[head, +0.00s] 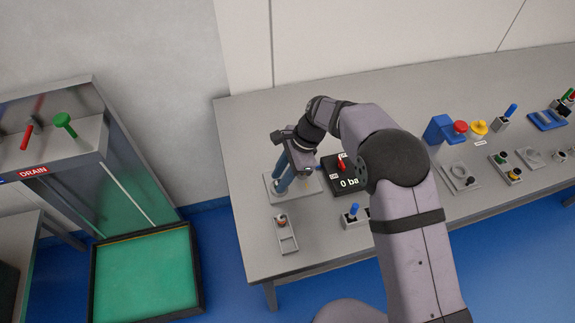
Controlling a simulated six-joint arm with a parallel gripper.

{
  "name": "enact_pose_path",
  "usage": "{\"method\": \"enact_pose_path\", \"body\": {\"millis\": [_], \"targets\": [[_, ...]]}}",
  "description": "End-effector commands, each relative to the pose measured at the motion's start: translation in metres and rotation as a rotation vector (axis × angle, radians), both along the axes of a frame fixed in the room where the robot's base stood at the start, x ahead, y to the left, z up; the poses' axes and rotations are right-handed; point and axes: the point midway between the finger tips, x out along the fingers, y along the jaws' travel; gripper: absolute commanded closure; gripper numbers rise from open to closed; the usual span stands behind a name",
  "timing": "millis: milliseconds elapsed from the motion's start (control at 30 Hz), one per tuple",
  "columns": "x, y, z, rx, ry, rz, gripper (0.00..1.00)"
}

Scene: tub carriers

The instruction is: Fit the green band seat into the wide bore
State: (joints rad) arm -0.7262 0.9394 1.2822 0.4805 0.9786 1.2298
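My gripper (293,174) points down over a light grey plate (310,190) at the left end of the bench. Blue-grey upright shapes show at its fingers, but I cannot tell fingers from a held part at this size. A grey tray (507,169) at the right holds small pieces; one with a green mark (501,158) may be the green band seat. A grey plate with a round opening (458,177) lies left of that tray, and another plate with a ring (529,159) lies right of it. I cannot tell which has the wide bore.
A black gauge box with a red handle (343,174) stands right of my gripper. A narrow tray (287,239) lies near the bench's front. A blue bracket (438,130), red and yellow knobs stand further right. My arm hides the bench's middle. A green-floored drain basin (146,276) is at left.

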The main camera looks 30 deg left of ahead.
Motion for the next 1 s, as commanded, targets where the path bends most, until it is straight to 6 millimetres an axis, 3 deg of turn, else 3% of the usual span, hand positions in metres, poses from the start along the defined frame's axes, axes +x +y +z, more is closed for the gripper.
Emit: {"method": "enact_pose_path", "body": {"millis": [33, 167, 700, 1000], "targets": [[-0.009, -0.009, -0.008, -0.028, 0.023, 0.013, 0.64], [-0.005, -0.010, 0.004, -0.025, 0.021, 0.011, 0.64], [0.023, -0.033, 0.094, -0.015, 0.012, 0.005, 0.64], [0.028, -0.037, 0.113, -0.015, 0.014, 0.005, 0.64]]}}
